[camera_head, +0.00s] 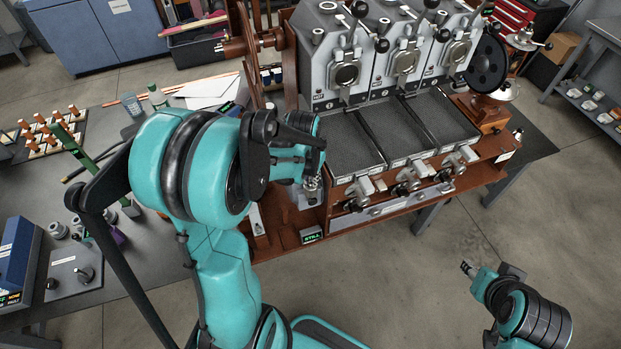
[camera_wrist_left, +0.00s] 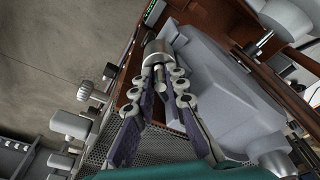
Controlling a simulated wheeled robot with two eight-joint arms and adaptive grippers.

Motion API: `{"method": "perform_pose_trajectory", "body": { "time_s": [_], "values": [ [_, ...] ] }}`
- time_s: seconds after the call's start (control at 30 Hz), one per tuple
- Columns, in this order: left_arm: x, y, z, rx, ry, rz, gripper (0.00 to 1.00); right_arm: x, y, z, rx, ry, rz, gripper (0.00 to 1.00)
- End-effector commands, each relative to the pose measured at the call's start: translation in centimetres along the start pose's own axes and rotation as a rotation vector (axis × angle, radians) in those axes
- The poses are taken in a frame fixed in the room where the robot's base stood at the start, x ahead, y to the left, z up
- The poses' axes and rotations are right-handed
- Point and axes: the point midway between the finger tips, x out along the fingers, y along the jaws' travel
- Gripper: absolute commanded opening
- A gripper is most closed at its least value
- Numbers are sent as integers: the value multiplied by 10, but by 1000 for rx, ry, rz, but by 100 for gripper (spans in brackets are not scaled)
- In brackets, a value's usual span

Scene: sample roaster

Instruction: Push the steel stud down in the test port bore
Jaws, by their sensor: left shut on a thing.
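My left gripper (camera_head: 312,192) is in front of the left end of the roaster, low over its wooden base. In the left wrist view its two jointed fingers (camera_wrist_left: 160,72) close around a short steel cylinder with a thinner pin, which I take as the steel stud (camera_wrist_left: 157,53). The stud sits at the fingertips beside a large grey housing (camera_wrist_left: 215,85). The test port bore is not clearly visible; the stud and fingertips hide what is under them. My right gripper (camera_head: 468,268) hangs over open floor at the lower right, apart from everything; its finger opening is too small to judge.
The sample roaster (camera_head: 400,70) with several drums and perforated trays (camera_head: 405,130) stands right of my left gripper. A small lit green display (camera_head: 311,236) is just below it. A peg rack (camera_head: 45,135) and a blue box (camera_head: 18,262) stand on the left bench.

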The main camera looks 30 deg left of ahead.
Motion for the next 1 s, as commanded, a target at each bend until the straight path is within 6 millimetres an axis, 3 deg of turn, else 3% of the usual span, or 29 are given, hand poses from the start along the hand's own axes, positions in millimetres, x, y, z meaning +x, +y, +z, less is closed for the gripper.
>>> {"method": "perform_pose_trajectory", "body": {
  "time_s": [0.03, 0.07, 0.53, 1.0],
  "values": [
    [3, 0, 0, 0, 0, 0, 0, 3, 0, 2, 0, 0, 0, 40],
    [2, 0, 0, 0, 0, 0, 20, 2, 0, 1, 0, 0, 0, 40],
    [-6, 0, 0, 0, 0, 0, 21, -3, 0, -2, 0, 0, 0, 40],
    [-101, 0, 0, 0, 0, 0, 21, -19, 0, -13, 0, 0, 0, 40]
  ]
}}
